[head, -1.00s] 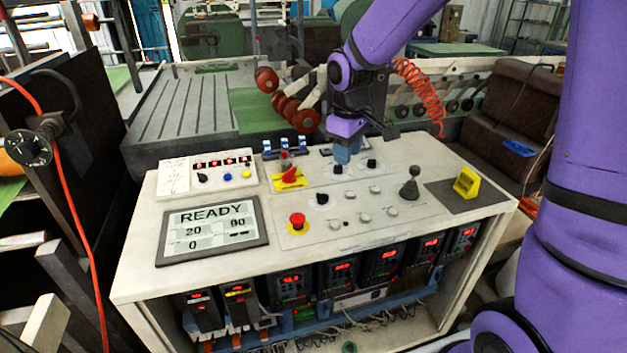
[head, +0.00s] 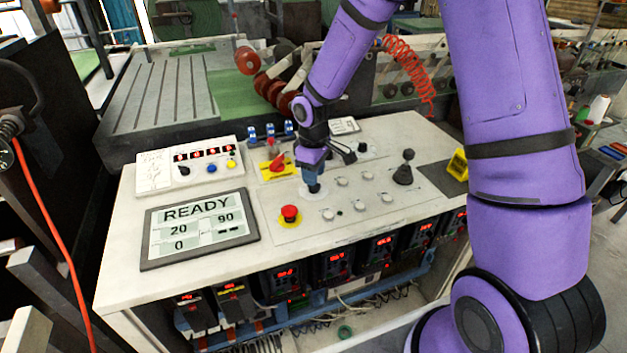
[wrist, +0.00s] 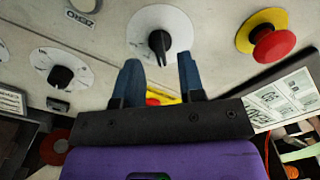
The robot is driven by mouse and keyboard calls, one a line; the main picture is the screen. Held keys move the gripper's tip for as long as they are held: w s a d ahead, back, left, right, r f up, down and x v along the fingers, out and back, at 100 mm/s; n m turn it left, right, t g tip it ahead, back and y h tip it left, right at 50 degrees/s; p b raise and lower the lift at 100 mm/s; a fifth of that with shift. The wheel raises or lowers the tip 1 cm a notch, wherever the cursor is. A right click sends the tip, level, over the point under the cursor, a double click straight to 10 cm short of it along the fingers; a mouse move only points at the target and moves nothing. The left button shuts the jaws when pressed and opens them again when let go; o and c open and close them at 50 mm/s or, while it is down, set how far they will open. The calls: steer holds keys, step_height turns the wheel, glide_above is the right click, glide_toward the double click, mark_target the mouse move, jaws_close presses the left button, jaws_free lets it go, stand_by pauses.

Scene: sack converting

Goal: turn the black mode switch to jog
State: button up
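A black knob on a white round dial (wrist: 160,42) lies just beyond my fingertips in the wrist view, roughly centred between them. Its black grip points toward my gripper; I cannot read its dial marks. In the head view this knob (head: 314,189) is right under my gripper (head: 313,174), partly hidden by it. My gripper (wrist: 158,66) has two blue fingers set well apart, with nothing held. A second black knob on a white dial (wrist: 60,77) is at the left in the wrist view. I cannot read which knob is the mode switch.
A red emergency button (head: 289,213) on a yellow base is close left of my gripper. A red handle on a yellow plate (head: 277,165) is behind it. Several pale buttons and a black joystick (head: 404,170) stand to the right. The display (head: 200,228) reads READY.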

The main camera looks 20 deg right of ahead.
steer(key=shift+f, duration=1.35)
jaws_close()
steer(key=shift+m, duration=0.3)
steer(key=m, duration=0.4)
steer(key=shift+m, duration=2)
